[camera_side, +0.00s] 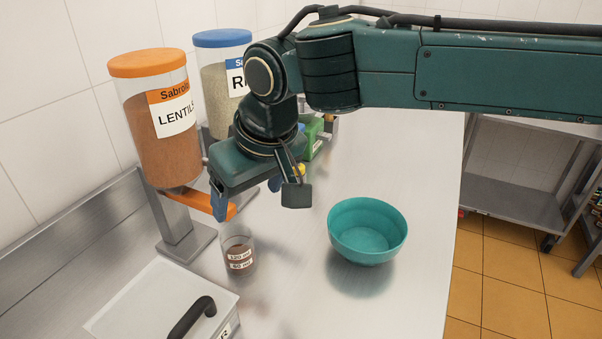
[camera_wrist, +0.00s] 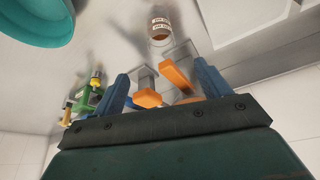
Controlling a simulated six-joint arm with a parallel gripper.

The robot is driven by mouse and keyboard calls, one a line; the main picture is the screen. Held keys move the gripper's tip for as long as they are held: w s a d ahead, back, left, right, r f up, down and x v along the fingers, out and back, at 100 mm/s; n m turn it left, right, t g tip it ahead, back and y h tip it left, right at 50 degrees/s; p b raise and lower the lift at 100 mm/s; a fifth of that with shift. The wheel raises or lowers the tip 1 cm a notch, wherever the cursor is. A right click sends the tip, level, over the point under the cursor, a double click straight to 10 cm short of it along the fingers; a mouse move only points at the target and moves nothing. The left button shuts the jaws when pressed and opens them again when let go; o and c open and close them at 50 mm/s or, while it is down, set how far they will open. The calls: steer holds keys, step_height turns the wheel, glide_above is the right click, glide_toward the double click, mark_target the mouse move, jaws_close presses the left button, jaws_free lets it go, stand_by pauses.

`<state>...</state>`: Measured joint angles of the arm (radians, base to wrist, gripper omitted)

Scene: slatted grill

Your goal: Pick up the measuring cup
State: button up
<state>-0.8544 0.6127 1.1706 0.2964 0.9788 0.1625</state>
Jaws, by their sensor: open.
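The measuring cup (camera_side: 239,257) is a small clear cup with brown contents and white volume labels. It stands upright on the steel counter below the lentil dispenser's orange lever. In the wrist view the measuring cup (camera_wrist: 160,24) shows at the top centre, beyond the fingertips. My gripper (camera_side: 247,201) is above the cup and apart from it, with its blue fingers spread and nothing held. In the wrist view my gripper (camera_wrist: 161,71) shows a wide gap between the fingers.
A lentil dispenser (camera_side: 155,125) and a rice dispenser (camera_side: 216,95) stand at the back left. The orange lever (camera_side: 200,203) is close to my gripper. A teal bowl (camera_side: 366,238) stands right of the cup. A lidded container (camera_side: 160,300) is in front. Green items (camera_side: 313,138) stand behind.

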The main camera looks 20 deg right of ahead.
glide_toward(240, 236)
steer(key=shift+s+a+f, duration=0.2)
steer(key=shift+s+a, duration=0.05)
steer(key=shift+s, duration=0.2)
steer(key=shift+s+a+f, duration=0.2)
steer(key=shift+s, duration=0.25)
steer(key=shift+f, duration=0.1)
steer(key=shift+x, duration=2.45)
steer(key=shift+a, duration=0.1)
steer(key=shift+s, duration=0.1)
steer(key=shift+c, duration=0.3)
steer(key=c, duration=1.4)
